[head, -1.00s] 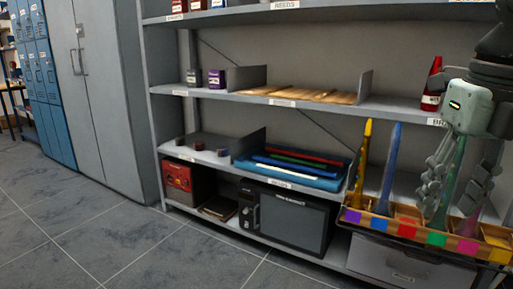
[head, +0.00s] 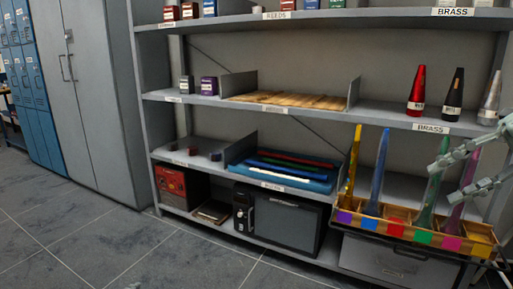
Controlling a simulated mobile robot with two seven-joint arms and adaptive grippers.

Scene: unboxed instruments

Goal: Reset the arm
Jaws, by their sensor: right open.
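My right gripper (head: 438,184) is at the right edge in the head view. Its two grey fingers are spread and point left, with nothing held between them. It shows in front of the upper parts of a green instrument (head: 427,215) and a magenta instrument (head: 454,222). These stand upright in a wooden tray with coloured tabs (head: 396,229), beside a yellow instrument (head: 351,170) and a blue instrument (head: 377,175). I cannot tell whether the fingers touch any instrument. Most of the right arm is out of frame. My left gripper is not in view.
A grey shelf rack (head: 385,117) fills the middle and right. Red, black and silver cones (head: 416,92) stand on its brass shelf. A blue tray (head: 318,184) of coloured tubes sits lower, above a black box (head: 283,226). Tiled floor (head: 100,235) at the front left is clear.

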